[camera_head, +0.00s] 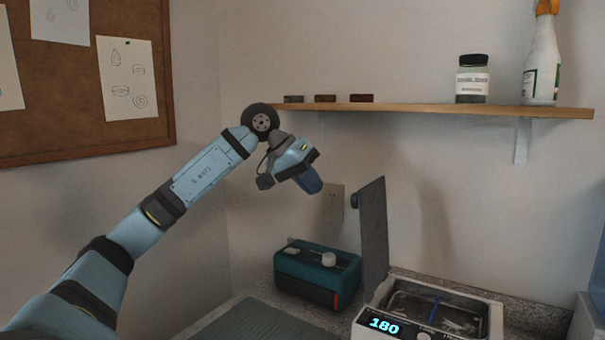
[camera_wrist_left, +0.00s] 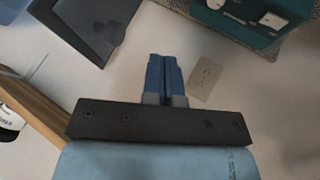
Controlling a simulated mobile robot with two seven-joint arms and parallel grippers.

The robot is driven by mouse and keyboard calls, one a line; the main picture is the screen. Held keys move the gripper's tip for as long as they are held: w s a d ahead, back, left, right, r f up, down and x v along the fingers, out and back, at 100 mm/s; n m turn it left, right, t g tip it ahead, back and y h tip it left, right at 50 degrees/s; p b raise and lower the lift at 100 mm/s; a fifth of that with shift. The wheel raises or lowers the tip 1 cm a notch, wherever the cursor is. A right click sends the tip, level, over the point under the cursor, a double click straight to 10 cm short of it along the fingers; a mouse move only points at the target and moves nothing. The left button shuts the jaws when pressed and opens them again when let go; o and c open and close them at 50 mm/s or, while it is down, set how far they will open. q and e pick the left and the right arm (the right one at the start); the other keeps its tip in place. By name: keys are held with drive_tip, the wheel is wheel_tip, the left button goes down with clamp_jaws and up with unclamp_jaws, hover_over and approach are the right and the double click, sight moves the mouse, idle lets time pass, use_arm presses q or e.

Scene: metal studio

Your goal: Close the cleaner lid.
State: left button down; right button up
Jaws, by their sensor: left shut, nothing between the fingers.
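The cleaner (camera_head: 468,322) is a white box at the lower right of the head view, with a lit display reading 180 and a metal basin. Its dark grey lid (camera_head: 374,235) stands open, roughly upright, at the basin's left side. The lid also shows in the left wrist view (camera_wrist_left: 88,28) at the upper left. My left gripper (camera_head: 313,186) is shut and empty, up and to the left of the lid, apart from it. Its blue fingers (camera_wrist_left: 163,76) are together in the wrist view. My right gripper is not in view.
A teal device (camera_head: 318,272) with a white knob sits left of the cleaner. A wooden shelf (camera_head: 430,108) above holds a jar (camera_head: 472,80), a spray bottle (camera_head: 541,60) and small dark blocks. A wall outlet (camera_head: 333,203) is behind my left gripper. A dark ribbed mat (camera_head: 255,322) lies in front.

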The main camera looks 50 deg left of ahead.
use_arm(q)
drive_tip(key=w+d+f, duration=0.2)
drive_tip(key=w+d, duration=0.1)
drive_tip(key=d, duration=0.2)
drive_tip(key=shift+w+f+p, duration=0.2)
drive_tip(key=shift+w+p, duration=0.05)
drive_tip(key=shift+p, duration=0.05)
